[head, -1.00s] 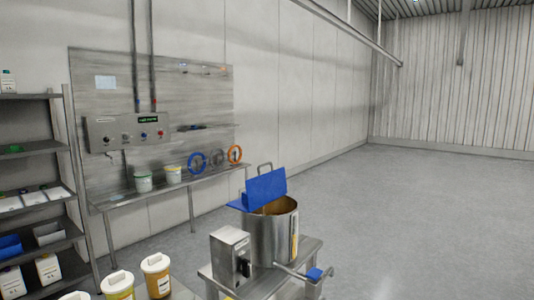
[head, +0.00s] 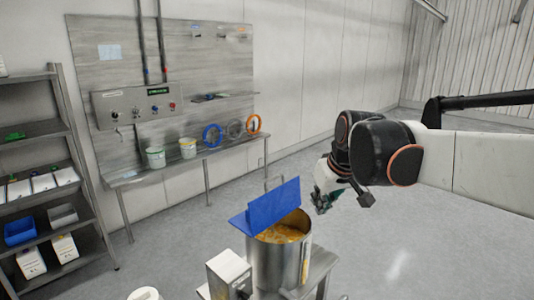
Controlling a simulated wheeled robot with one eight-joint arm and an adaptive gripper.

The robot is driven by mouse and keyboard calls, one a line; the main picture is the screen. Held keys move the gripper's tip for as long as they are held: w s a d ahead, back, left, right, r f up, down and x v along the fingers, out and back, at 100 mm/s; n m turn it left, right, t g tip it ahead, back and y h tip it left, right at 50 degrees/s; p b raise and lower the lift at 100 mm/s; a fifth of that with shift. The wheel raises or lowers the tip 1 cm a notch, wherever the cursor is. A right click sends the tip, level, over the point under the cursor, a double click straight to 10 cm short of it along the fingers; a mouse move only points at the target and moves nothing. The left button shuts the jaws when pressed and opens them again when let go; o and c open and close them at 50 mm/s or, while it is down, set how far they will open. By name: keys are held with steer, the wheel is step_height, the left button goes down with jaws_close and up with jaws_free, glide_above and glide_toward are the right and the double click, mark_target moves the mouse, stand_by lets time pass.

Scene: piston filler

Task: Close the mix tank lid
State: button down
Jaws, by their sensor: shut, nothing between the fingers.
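The mix tank (head: 263,266) is a round steel pot at the lower middle of the head view, with orange-brown contents showing in its open top. Its blue lid (head: 273,206) is hinged up and tilted, with a metal loop handle (head: 273,182) at its upper edge. A flat blue part (head: 243,225) covers the left side of the rim. My gripper (head: 321,208) is to the right of the lid, above the floor in the picture, shut and empty. It appears apart from the lid, and its fingertips are small and dark.
The tank stands on a steel stand (head: 318,272) beside a steel box (head: 229,272). A wall bench (head: 190,162) behind holds tubs and coloured rings. A shelf rack (head: 40,131) is at left. The floor to the right is clear.

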steer(key=w+a+r+n+g+p, duration=0.1)
steer(key=w+a+r+p, duration=0.2)
steer(key=w+p, duration=0.3)
steer(key=w+a+r+n+y+p, duration=0.15)
steer(key=w+p, duration=0.25)
steer(key=w, duration=0.4)
steer(key=w+a+r+n+g+p, duration=0.1)
steer(key=w+a+r+p, duration=0.25)
steer(key=w, duration=0.45)
steer(key=w+a+f+n+p, duration=0.2)
steer(key=w+a+f+p, duration=0.15)
steer(key=w+p, duration=0.35)
step_height(320, 180, down, 9)
steer(key=p, duration=0.2)
steer(key=shift+s+a+p, duration=0.2)
steer(key=shift+s+p, duration=0.05)
steer(key=shift+p, duration=0.15)
steer(key=shift+s+d, duration=0.1)
steer(key=shift+d, duration=0.05)
